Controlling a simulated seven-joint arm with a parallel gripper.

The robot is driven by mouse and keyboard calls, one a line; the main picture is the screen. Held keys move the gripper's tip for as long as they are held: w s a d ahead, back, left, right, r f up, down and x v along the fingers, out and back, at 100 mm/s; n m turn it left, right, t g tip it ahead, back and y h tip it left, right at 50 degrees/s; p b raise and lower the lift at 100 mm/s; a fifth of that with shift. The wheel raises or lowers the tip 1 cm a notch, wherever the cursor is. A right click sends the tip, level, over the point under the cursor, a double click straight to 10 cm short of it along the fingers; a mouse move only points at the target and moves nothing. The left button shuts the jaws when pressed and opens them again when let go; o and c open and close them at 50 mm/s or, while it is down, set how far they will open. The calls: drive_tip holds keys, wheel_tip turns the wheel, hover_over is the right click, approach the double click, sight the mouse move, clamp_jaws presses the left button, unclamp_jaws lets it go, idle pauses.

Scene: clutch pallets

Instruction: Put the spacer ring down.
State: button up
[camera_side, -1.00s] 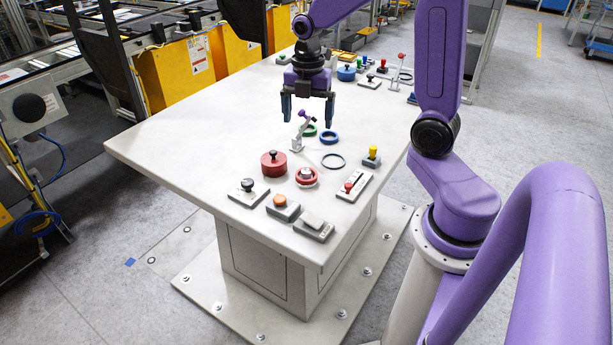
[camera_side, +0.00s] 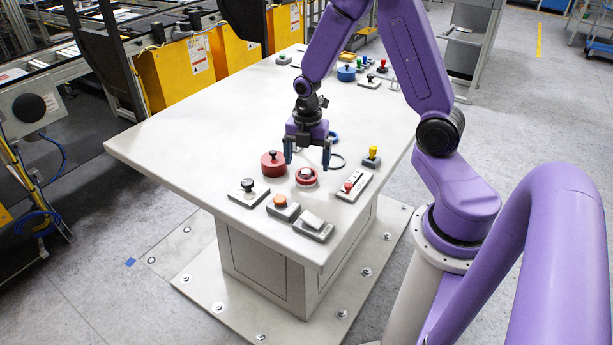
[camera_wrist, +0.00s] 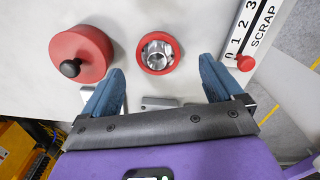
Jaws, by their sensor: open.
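A red ring (camera_side: 306,184) lies on the pale table around a shiny metal piece (camera_wrist: 158,52); the ring also shows in the wrist view (camera_wrist: 160,72). My gripper (camera_side: 307,162) is open and empty, with its fingers apart just above and behind this ring in the side view. In the wrist view both fingers (camera_wrist: 163,75) show, with nothing between them. A thin dark ring (camera_side: 337,167) lies to the right, partly hidden by a finger. I cannot tell which ring is the spacer.
A red lidded pot (camera_side: 272,164) with a black knob stands close to the left of the red ring; it also shows in the wrist view (camera_wrist: 85,50). Control boxes line the front edge. A numbered SCRAP lever plate (camera_wrist: 245,38) lies to the right. The table's left side is clear.

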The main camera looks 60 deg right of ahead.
sight(306, 171)
drive_tip(key=shift+w+f, duration=0.1)
drive_tip(key=shift+f, duration=1.9)
drive_tip(key=c, duration=1.2)
drive_tip(key=shift+r, duration=0.1)
